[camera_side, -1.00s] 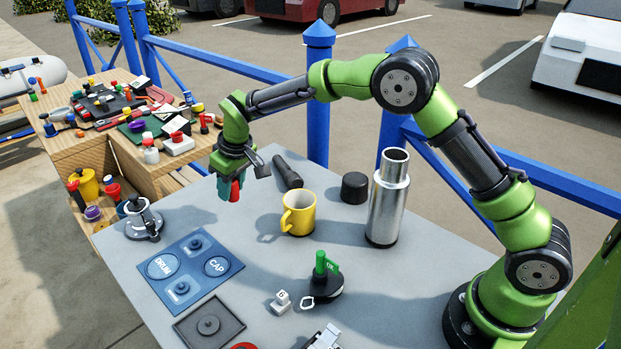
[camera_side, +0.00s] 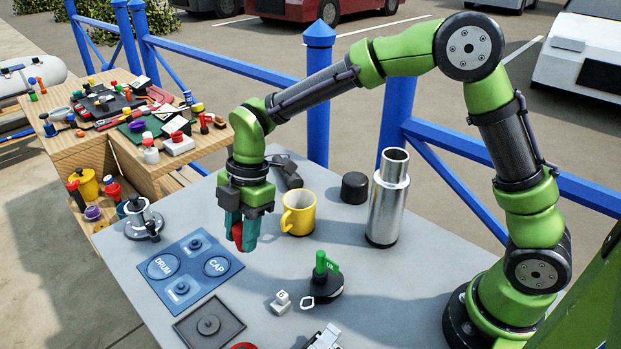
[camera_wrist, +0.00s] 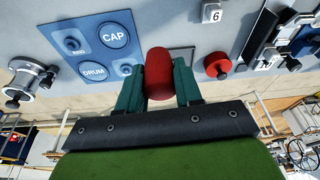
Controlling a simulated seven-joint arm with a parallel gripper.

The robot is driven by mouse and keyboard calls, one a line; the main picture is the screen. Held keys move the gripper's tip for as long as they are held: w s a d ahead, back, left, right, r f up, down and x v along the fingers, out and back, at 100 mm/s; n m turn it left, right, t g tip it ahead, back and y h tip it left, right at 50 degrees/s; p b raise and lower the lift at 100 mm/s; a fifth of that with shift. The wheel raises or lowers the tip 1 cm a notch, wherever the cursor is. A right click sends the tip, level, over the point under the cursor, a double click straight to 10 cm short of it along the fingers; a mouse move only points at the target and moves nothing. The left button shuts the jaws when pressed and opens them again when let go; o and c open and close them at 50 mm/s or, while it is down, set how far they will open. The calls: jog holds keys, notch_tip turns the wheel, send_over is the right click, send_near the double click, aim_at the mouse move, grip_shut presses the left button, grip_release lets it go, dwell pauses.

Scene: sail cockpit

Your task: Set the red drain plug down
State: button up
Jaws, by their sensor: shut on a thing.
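My gripper (camera_side: 243,232) is shut on the red drain plug (camera_side: 238,233), with teal fingers on both sides of it. The plug is held above the grey table (camera_side: 340,275), to the left of the yellow mug and right of the blue panel. In the wrist view the plug (camera_wrist: 158,74) sits between the two teal fingers (camera_wrist: 158,85). Its lower end points away from the wrist. The part of the plug between the fingers is partly hidden.
A blue panel (camera_side: 196,262) marked DRUM and CAP lies left of the gripper, with a dark square tray (camera_side: 209,325) in front. A yellow mug (camera_side: 298,213), steel flask (camera_side: 387,205), green-handled item (camera_side: 322,280) and white numbered cube (camera_side: 281,302) stand to the right. A winch-like fitting (camera_side: 143,218) is at left.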

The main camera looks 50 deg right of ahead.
jog(key=shift+f+n, duration=0.1)
jog(key=shift+n, duration=0.2)
notch_tip(320, 180, down, 10)
jog(key=shift+r, duration=0.1)
dwell(0.3)
jog(key=o, duration=1)
